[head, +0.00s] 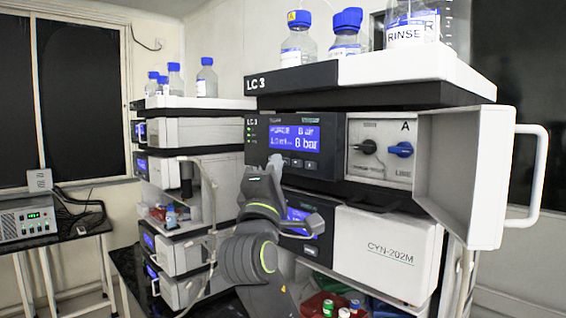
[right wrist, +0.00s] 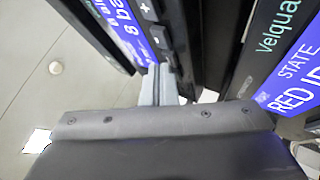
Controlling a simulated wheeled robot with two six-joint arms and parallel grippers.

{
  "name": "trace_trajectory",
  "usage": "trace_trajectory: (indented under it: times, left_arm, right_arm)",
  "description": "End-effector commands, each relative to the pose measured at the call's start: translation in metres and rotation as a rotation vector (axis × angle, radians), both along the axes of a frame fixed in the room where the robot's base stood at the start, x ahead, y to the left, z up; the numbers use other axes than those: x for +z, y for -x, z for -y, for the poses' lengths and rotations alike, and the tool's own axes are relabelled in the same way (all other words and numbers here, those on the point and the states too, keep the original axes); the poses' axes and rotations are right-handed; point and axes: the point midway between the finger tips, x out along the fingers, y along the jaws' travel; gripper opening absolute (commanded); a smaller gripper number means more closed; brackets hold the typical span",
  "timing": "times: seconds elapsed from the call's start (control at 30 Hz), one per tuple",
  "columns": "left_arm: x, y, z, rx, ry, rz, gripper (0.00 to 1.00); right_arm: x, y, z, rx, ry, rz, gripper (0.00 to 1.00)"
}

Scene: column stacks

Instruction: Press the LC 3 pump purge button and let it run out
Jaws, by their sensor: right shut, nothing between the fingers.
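The LC 3 pump module (head: 262,140) is in the upper part of the right-hand stack in the head view. Its blue screen (head: 294,137) shows "8 bar" readings; the smaller text is hard to read. Small buttons (head: 311,165) sit in a row under the screen. My right gripper (head: 275,161) is shut and empty, with its tips at the left end of this row, hiding part of it. In the right wrist view the pale fingers (right wrist: 160,86) are together near a panel edge with plus and minus keys (right wrist: 153,22). I cannot tell whether they touch a button.
An open white door (head: 464,178) with a handle sticks out at the right, beside a valve panel (head: 381,148) with black and blue knobs. Blue-capped bottles (head: 299,42) stand on top. The CYN-202M module (head: 385,254) is below. Another stack (head: 207,132) stands left.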

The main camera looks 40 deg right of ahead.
Motion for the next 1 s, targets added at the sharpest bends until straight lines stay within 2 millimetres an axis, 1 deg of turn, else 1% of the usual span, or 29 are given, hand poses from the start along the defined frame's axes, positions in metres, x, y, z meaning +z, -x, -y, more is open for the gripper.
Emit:
trace_trajectory:
  times: [0.2, 0.6, 1.0]
  left_arm:
    - [-0.001, 0.000, 0.000, 0.000, 0.000, 0.000, 0.30]
    - [-0.001, 0.000, 0.000, 0.000, 0.000, 0.000, 0.30]
    - [-0.010, 0.000, 0.000, 0.000, 0.001, 0.000, 0.30]
  right_arm:
    - [0.000, 0.001, -0.012, 0.003, -0.002, 0.000, 0.00]
    - [0.000, 0.001, -0.016, 0.002, -0.001, 0.001, 0.00]
    - [-0.002, 0.004, -0.054, 0.006, -0.003, 0.002, 0.00]
